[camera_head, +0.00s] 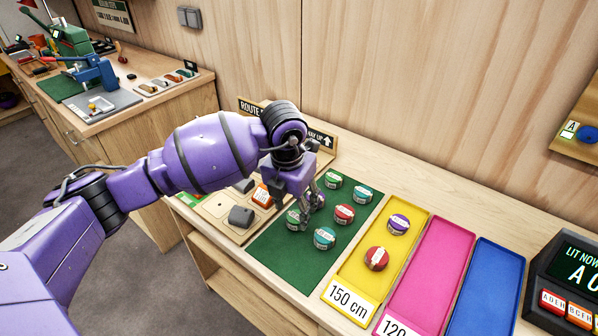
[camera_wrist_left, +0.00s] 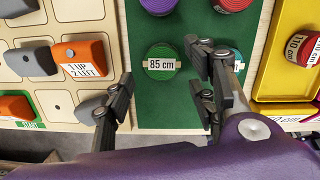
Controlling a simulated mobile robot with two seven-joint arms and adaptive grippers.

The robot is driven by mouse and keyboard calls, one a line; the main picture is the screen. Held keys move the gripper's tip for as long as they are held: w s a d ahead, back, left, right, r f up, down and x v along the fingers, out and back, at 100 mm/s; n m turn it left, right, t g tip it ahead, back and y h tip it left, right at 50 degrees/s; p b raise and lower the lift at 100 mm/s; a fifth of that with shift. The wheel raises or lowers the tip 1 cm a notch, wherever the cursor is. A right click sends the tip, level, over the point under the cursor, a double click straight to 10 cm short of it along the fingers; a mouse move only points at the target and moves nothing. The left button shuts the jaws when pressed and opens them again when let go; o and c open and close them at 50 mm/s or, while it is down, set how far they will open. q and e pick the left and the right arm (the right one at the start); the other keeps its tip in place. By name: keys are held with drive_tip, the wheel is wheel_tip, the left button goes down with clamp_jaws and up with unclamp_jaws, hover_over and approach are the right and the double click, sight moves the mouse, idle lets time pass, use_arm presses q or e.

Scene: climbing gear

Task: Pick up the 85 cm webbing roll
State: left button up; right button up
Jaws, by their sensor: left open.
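The 85 cm webbing roll (camera_wrist_left: 160,50) is a round green roll with a white "85 cm" label, lying on the green mat (camera_wrist_left: 185,120). In the wrist view it sits between the fingertips of my left gripper (camera_wrist_left: 165,84), which is open and empty. In the head view my left gripper (camera_head: 309,209) hangs over the left part of the mat, and the green roll (camera_head: 291,222) shows just beside and below it, partly covered. Whether the fingers are low enough to surround the roll, I cannot tell. My right gripper is not in view.
Close by on the mat are a teal roll (camera_head: 324,238), a red roll (camera_head: 344,214) and several others. A yellow tray (camera_head: 352,278) holds two rolls; a pink tray (camera_head: 440,262) and a blue tray (camera_head: 490,290) are empty. A board with climbing holds (camera_wrist_left: 40,75) lies left.

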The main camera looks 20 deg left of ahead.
sight(294, 216)
use_arm(q)
drive_tip(key=f, duration=0.3)
drive_tip(key=shift+w+f, duration=0.3)
drive_tip(key=shift+w, duration=0.05)
drive_tip(key=shift+f, duration=0.1)
drive_tip(key=c, duration=1)
drive_tip(key=shift+c, duration=0.7)
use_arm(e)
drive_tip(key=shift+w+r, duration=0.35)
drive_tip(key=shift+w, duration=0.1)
